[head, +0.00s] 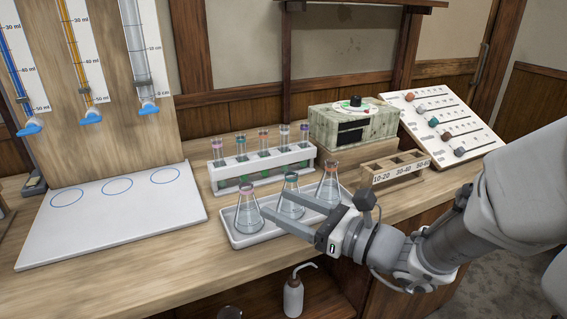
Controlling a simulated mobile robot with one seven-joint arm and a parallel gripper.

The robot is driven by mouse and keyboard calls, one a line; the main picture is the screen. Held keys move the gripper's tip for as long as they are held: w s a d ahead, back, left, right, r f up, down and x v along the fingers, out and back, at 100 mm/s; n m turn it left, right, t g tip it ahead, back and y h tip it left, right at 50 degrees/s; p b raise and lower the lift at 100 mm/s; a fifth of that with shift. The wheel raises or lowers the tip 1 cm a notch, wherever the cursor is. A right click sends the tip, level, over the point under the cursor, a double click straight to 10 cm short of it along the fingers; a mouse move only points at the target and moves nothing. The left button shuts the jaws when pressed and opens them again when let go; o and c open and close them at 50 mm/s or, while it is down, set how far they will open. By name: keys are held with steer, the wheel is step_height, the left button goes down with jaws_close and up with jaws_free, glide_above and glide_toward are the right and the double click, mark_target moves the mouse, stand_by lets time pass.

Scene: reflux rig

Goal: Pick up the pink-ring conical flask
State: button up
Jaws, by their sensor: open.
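The pink-ring conical flask (248,212) stands upright at the left end of a white tray (240,241) on the bench. It is clear glass with a pink ring at its neck. A teal-ring flask (291,184) and an orange-ring flask (330,184) stand to its right in the same tray. My gripper (271,201) is open, reaching in from the right. Its two fingers point left, with the tips just right of the pink-ring flask. I cannot tell whether the near tip touches it. The fingers partly hide the teal-ring flask's lower part.
A rack of ringed tubes (265,182) stands behind the tray. A wooden labelled block (395,176) and a box with a dial (352,126) are at the right. A white board with blue circles (110,235) lies left. A wash bottle (294,297) sits lower in front.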

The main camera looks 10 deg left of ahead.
mark_target(242, 185)
steer(key=shift+w+a+r+p, duration=0.15)
steer(key=shift+a+p, duration=0.2)
steer(key=shift+p, duration=0.8)
steer(key=shift+w+a+r+p, duration=0.15)
steer(key=shift+a+p, duration=0.15)
steer(key=shift+p, duration=0.85)
steer(key=shift+a+p, duration=0.2)
steer(key=shift+p, duration=0.8)
steer(key=shift+w+a+f, duration=0.15)
steer(key=shift+a+f, duration=0.05)
steer(key=shift+a, duration=0.05)
steer(key=x, duration=0.3)
steer(key=shift+a+f+b, duration=0.15)
steer(key=shift+f+b, duration=0.05)
steer(key=shift+b, duration=0.1)
steer(key=shift+r+b+x, duration=0.2)
steer(key=shift+b+x, duration=0.05)
steer(key=shift+x, duration=1.35)
steer(key=shift+r+b+x, duration=0.2)
steer(key=shift+x, duration=1.45)
steer(key=shift+w, duration=0.1)
jaws_close()
